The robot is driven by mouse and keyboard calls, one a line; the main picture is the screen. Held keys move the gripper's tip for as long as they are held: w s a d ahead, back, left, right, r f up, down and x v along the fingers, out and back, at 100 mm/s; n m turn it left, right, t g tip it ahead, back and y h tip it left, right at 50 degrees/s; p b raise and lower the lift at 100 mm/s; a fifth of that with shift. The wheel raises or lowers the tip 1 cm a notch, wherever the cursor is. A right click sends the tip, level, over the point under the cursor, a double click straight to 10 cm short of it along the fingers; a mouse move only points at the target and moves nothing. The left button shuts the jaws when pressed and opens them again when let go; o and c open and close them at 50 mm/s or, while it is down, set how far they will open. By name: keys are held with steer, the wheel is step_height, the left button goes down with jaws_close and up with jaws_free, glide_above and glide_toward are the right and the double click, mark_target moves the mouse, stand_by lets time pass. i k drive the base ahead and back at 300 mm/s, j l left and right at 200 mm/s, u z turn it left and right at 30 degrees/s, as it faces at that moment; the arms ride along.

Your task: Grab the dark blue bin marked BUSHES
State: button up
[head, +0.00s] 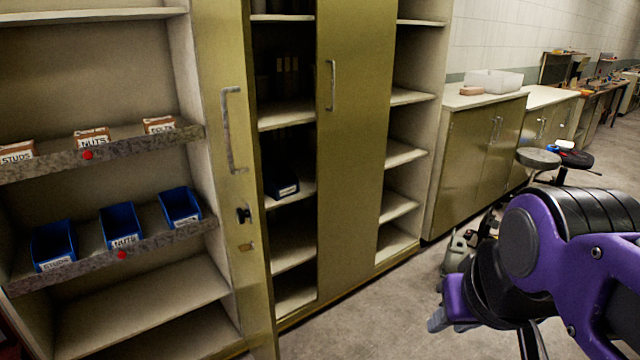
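A dark blue bin (282,180) sits on a shelf inside the middle cabinet, partly in shadow. It has a small white label on its front that is too small to read. No label reading BUSHES can be made out anywhere. My purple and black arm fills the lower right. The end of my gripper (440,318) shows only partly at the arm's lower left, well to the right of the bin and apart from it. Its fingers are mostly hidden, so I cannot tell whether it is open or shut.
Brighter blue bins labelled STUDS (53,246) and NUTS (122,228), and a third blue bin (180,207), stand on the left cabinet's shelf. Small cardboard boxes stand above them. An olive door (355,130) stands right of the dark bin. Stools (540,158) stand behind my arm.

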mark_target(280, 181)
steer(key=i+l, duration=0.65)
steer(key=i+l+u, duration=0.5)
steer(key=l+u, duration=0.1)
steer(key=u, duration=0.7)
steer(key=i+l+u, duration=0.3)
steer(key=i+l, duration=0.35)
steer(key=i+l+u, duration=0.25)
steer(key=i+l, duration=0.35)
steer(key=l, duration=0.15)
steer(key=k+j+z, duration=0.1)
steer(key=j+z, duration=0.35)
